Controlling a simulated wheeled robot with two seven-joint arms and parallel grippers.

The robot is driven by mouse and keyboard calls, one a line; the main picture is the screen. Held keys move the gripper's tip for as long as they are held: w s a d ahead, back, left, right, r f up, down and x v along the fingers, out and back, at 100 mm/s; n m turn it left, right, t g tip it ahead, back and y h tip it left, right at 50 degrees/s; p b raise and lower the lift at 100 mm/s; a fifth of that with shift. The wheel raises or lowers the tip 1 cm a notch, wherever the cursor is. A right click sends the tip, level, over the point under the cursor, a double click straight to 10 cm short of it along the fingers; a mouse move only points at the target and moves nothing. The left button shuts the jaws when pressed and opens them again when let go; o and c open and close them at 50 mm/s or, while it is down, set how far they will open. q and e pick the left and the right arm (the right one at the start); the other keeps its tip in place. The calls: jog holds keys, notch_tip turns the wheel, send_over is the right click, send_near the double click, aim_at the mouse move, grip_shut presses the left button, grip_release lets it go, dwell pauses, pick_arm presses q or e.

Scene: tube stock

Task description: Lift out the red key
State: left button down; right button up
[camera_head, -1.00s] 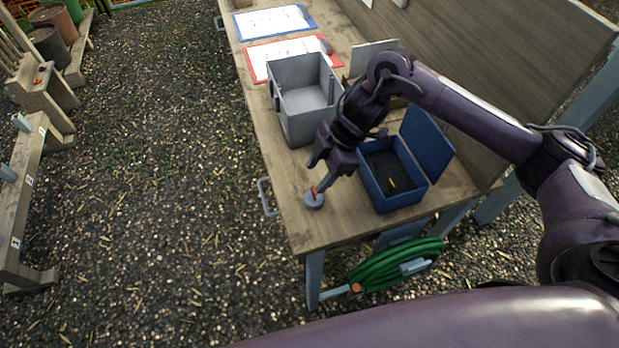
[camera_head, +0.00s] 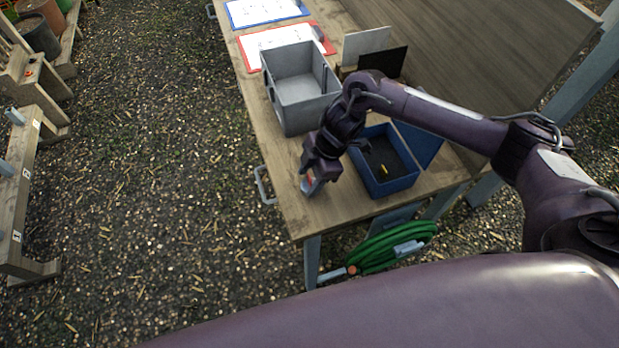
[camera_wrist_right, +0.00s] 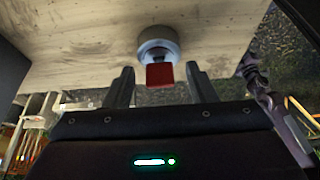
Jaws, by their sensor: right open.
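The red key (camera_wrist_right: 160,76) stands in a round grey lock base (camera_wrist_right: 158,42) on the wooden table, near its front-left edge in the head view. In the right wrist view the key lies between the two fingers of my right gripper (camera_wrist_right: 159,74), which is open with a gap on both sides of the key. In the head view my right gripper (camera_head: 309,184) is down over the lock, hiding most of it. My left gripper is not in view.
On the table (camera_head: 330,215), a grey open box (camera_head: 310,112) stands behind the gripper and a blue box (camera_head: 388,189) with a raised lid stands to its right, a small yellow item (camera_head: 384,170) inside. Clipboards lie farther back. A green hose (camera_head: 375,252) hangs below the front.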

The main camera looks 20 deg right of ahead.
grip_shut()
jog(key=shift+r, duration=0.1)
